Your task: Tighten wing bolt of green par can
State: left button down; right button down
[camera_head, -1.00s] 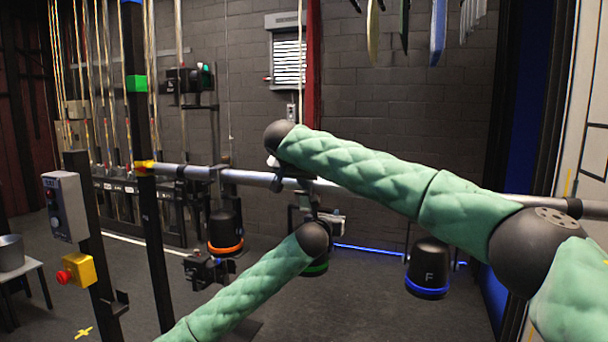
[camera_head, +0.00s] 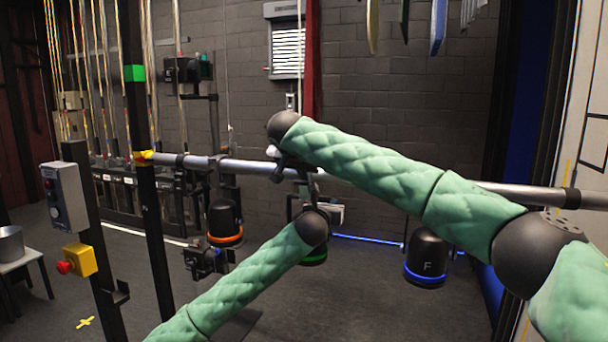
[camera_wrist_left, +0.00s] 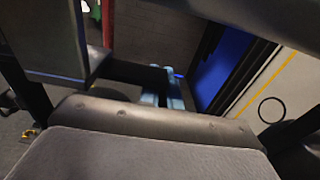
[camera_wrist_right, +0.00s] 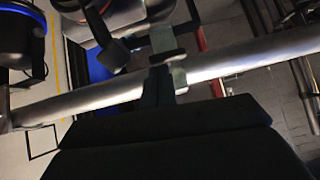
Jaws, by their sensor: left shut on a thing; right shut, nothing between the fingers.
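The green par can (camera_head: 314,258) hangs below the pipe (camera_head: 235,168). Only its green rim and a little of its dark body show behind my left wrist. My left gripper (camera_wrist_left: 163,88) is shut on a dark part there, which appears to belong to the green par can; the exact part cannot be told. My right gripper (camera_wrist_right: 168,82) is shut and empty, close to the pipe and the clamp above the can. In the head view my right wrist hides most of this spot. The wing bolt cannot be clearly made out.
An orange-rimmed par can (camera_head: 225,222) hangs to the left and a blue-rimmed par can (camera_head: 427,262) marked F to the right. A dark post (camera_head: 146,200) and a control box (camera_head: 64,198) stand at the left. Colored panels (camera_head: 439,25) hang above.

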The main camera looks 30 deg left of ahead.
jog(key=shift+d+f, duration=0.1)
jog(key=y, duration=0.1)
jog(key=m+y, duration=0.1)
jog(key=d+m+y, duration=0.1)
jog(key=y, duration=0.1)
jog(key=shift+w+f+g, duration=0.15)
jog(key=shift+f+g, duration=0.15)
jog(key=shift+d+f, duration=0.1)
jog(key=shift+d, duration=0.05)
dwell(0.5)
dwell(0.5)
jog(key=shift+a+r, duration=0.25)
jog(key=shift+a, duration=0.5)
jog(key=shift+r, duration=0.1)
